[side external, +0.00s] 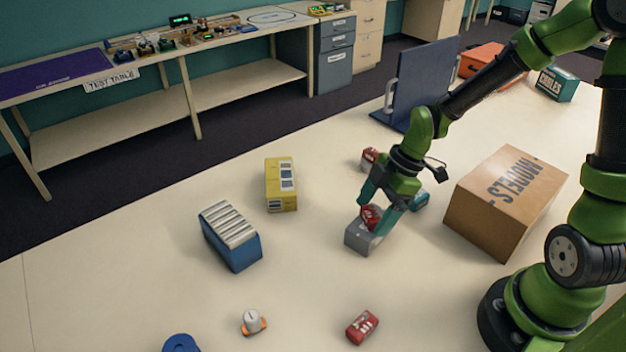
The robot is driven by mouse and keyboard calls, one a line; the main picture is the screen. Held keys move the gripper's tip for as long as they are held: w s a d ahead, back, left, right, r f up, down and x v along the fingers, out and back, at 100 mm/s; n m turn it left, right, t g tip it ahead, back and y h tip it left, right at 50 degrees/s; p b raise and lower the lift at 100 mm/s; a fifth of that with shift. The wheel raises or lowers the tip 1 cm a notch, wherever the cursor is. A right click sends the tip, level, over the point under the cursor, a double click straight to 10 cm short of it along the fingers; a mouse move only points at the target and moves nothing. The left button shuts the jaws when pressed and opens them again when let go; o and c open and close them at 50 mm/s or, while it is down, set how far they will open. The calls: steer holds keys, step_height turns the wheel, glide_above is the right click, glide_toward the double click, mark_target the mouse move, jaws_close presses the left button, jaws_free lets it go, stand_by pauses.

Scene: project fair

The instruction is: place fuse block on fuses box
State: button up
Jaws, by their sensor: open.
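My gripper (371,219) points down over a small grey box (358,238), its teal fingers apart. A red block (370,213) with pale markings sits between the fingers, at the top of the grey box. It appears to rest on the box, but the fingers partly hide it and I cannot tell the exact contact. I take the red block for the fuse block and the grey box for the fuses box; no label naming either is readable. Similar red blocks lie at the front (362,326) and behind the gripper (370,158).
A MODELS carton (507,205) stands right of the gripper. A yellow block (281,184) and a blue ribbed block (232,236) stand left. A white knob piece (252,321) is in front. A dark blue panel (425,82) stands behind. Table between the blocks is clear.

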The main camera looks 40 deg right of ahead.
steer(key=shift+r, duration=0.1)
steer(key=v, duration=1.1)
steer(key=s+a+r+m+t+h, duration=0.1)
steer(key=s+r+m+t, duration=0.4)
steer(key=m, duration=1.2)
step_height(320, 180, up, 4)
steer(key=s+h, duration=0.1)
steer(key=s, duration=0.1)
steer(key=shift+s+a+f+m, duration=0.15)
steer(key=shift+s+a+m, duration=0.15)
steer(key=shift+s+a, duration=0.1)
